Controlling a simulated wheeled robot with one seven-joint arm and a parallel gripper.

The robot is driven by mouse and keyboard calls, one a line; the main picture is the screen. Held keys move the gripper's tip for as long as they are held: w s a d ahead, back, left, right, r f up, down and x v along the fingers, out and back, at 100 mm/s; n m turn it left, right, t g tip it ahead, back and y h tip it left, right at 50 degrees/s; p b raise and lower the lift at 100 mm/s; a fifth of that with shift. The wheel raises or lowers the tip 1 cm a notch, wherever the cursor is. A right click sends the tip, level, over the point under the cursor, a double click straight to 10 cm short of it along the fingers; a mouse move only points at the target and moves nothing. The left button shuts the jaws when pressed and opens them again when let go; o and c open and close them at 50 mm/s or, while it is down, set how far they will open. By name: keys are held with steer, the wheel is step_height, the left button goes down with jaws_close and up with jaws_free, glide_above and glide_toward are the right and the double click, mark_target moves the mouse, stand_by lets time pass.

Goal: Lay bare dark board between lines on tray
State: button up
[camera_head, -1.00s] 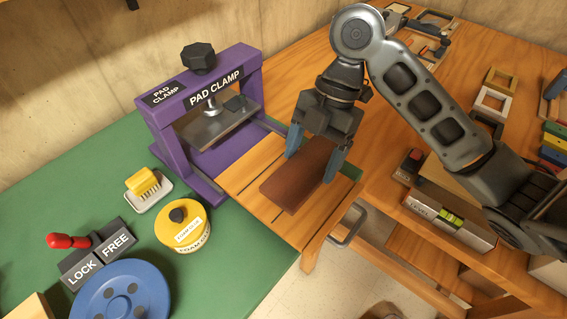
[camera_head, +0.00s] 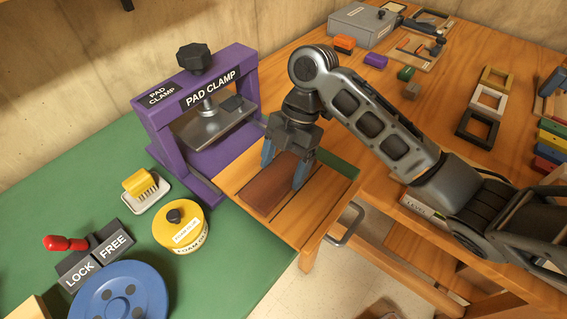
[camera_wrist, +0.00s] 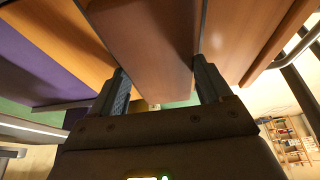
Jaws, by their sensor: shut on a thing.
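My gripper (camera_head: 284,169) is shut on the dark brown board (camera_head: 269,190), one blue finger at each long side. The board has a bare top and lies along the direction of the lines on the wooden tray (camera_head: 327,212). It is low over the tray or on it; I cannot tell whether it touches. In the wrist view the board (camera_wrist: 150,40) shows between the fingers, with a dark line to its left and another close along its right side. The gripper hides the board's far end in the head view.
The purple pad clamp (camera_head: 165,128) stands just left of the tray. A yellow tin (camera_head: 181,226), a yellow brush (camera_head: 139,183), a blue wheel (camera_head: 120,292) and a red-knobbed lock lever (camera_head: 66,243) are on the green top. Frames and coloured blocks lie at right.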

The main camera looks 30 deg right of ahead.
steer(key=shift+f, duration=0.1)
steer(key=o, duration=1.1)
steer(key=shift+c, duration=0.2)
steer(key=v, duration=1.2)
